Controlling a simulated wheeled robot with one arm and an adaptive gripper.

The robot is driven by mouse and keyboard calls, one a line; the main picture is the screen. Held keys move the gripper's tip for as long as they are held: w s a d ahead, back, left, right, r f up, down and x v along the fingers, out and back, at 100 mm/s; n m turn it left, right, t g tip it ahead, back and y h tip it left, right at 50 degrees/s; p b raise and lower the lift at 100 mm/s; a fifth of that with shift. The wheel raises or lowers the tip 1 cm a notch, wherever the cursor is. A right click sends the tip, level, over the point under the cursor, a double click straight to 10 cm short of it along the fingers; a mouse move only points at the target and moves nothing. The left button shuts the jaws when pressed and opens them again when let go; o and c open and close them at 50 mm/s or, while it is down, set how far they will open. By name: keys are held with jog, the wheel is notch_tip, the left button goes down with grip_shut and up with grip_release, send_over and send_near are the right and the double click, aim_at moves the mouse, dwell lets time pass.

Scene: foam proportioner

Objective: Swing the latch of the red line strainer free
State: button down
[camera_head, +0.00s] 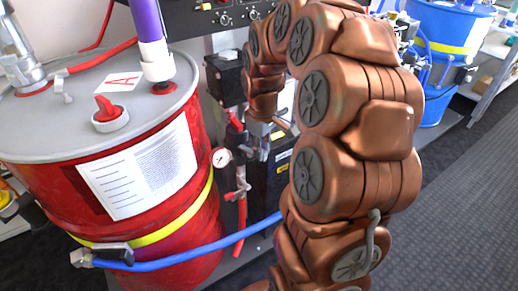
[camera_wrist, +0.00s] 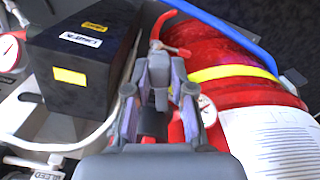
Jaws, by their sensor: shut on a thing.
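Red parts of the strainer show between and beside the fingers. In the head view my gripper (camera_head: 262,148) is small, to the right of the red drum and in front of a dark box. The latch cannot be made out there.
A pressure gauge (camera_head: 221,157) and a valve with a red hose (camera_head: 240,188) sit just left of my gripper. The red drum (camera_head: 200,225) with a blue hose (camera_head: 190,253) stands at left. A black box (camera_wrist: 85,60) is close beside the fingers. Open floor (camera_head: 455,200) lies at right.

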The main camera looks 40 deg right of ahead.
jog(key=shift+w+d+r+n+p, duration=0.1)
jog(key=shift+w+d+n+p, duration=0.5)
jog(key=shift+n, duration=1.05)
jog(key=shift+w+d+f+n+p, duration=0.1)
jog(key=shift+w+d+n+p, duration=0.2)
jog(key=shift+n+p, duration=0.9)
jog(key=shift+w+d+r+n+p, duration=0.1)
jog(key=shift+w+d+n+p, duration=0.3)
jog(key=shift+n, duration=1.65)
jog(key=shift+d, duration=0.1)
jog(key=c, duration=1)
grip_release()
notch_tip(320, 180, up, 12)
jog(key=shift+s, duration=0.1)
